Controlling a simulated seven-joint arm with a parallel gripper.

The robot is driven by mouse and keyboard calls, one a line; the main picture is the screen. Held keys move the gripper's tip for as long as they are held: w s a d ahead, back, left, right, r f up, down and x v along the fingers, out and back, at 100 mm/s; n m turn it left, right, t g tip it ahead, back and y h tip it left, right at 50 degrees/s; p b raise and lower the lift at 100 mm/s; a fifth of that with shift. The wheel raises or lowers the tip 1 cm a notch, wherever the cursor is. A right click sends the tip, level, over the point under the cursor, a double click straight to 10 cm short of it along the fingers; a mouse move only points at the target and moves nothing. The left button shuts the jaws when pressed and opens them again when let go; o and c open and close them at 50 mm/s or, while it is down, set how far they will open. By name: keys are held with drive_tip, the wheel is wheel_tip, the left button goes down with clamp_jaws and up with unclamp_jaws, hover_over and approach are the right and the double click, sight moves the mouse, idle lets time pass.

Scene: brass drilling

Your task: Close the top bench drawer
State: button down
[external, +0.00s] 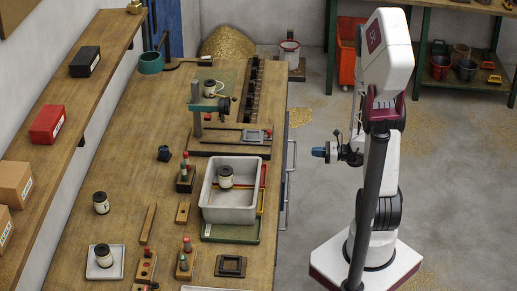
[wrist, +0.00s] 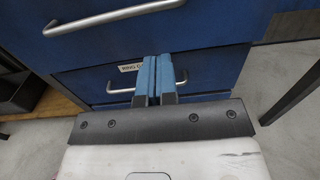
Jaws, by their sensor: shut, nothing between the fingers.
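The top bench drawer (wrist: 215,22) is a blue front with a metal bar handle (wrist: 115,16) across the top of the wrist view. It looks wider and nearer than the drawer below, so it appears to stick out; how far is unclear. A lower blue drawer (wrist: 80,90) has a partly hidden white label and its own bar handle. My gripper (wrist: 160,58) is shut and empty, its blue fingertips just below the top drawer's handle in the picture. In the external view my gripper (external: 319,152) is right of the bench, apart from the handles at its side (external: 291,158).
The wooden bench (external: 120,175) holds a grey tray (external: 230,206), a drill stand (external: 197,118), jars and small blocks. A wall shelf (external: 60,115) runs along the left. A red bin (external: 347,60) stands at the back. The floor right of the bench is mostly clear.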

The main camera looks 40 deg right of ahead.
drive_tip(key=shift+s+d, duration=0.35)
drive_tip(key=shift+s, duration=0.05)
drive_tip(key=w+d, duration=0.9)
drive_tip(key=d, duration=0.4)
drive_tip(key=shift+w+f, duration=0.25)
drive_tip(key=shift+f, duration=0.05)
drive_tip(key=shift+a, duration=0.1)
drive_tip(key=x, duration=1.4)
